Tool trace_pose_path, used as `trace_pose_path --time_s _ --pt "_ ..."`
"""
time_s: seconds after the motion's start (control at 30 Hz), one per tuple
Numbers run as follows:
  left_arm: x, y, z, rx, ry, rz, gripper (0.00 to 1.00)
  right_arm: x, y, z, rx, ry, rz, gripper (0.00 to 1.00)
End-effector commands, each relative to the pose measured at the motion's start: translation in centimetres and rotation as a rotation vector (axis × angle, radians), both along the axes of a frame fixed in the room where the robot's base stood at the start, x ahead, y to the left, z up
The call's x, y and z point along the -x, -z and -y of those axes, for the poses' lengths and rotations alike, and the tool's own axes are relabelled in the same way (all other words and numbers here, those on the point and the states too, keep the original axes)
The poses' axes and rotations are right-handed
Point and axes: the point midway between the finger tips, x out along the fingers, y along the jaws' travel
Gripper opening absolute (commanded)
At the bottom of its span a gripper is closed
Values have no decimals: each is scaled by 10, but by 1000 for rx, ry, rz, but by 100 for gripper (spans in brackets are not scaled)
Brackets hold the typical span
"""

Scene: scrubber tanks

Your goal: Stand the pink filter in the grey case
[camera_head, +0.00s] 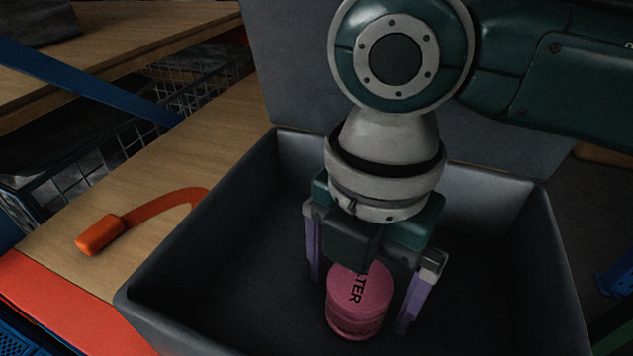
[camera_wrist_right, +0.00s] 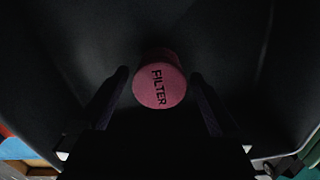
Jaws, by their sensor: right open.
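The pink filter (camera_head: 358,303), a short cylinder with black lettering on its top, stands upright inside the grey case (camera_head: 218,262). It also shows in the right wrist view (camera_wrist_right: 160,84), its lettered top facing the camera. The case is open, with its lid (camera_head: 300,75) raised at the back. My right gripper (camera_head: 362,322) reaches down into the case, its two purple fingers open on either side of the filter. Gaps show between the fingers and the filter in the right wrist view. My left gripper is not in view.
An orange strap or handle (camera_head: 100,235) lies on the wooden bench (camera_head: 190,165) left of the case. A wire basket (camera_head: 100,160) and a blue bar (camera_head: 90,80) are farther left. The case walls surround my right gripper closely.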

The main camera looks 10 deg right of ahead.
Motion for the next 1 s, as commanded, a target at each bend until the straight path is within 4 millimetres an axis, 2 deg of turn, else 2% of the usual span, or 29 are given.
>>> trace_pose_path --time_s 0.3,0.5,0.67,1.0 --pt "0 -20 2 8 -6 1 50 -1 -72 -1 -3 -2 4 100" --pt "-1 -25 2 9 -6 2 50 -1 -104 -1 -2 -1 2 100" --pt "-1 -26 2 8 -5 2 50 0 -115 -1 -1 -1 0 100" --pt "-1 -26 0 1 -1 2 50 0 -115 -1 -1 0 0 100"
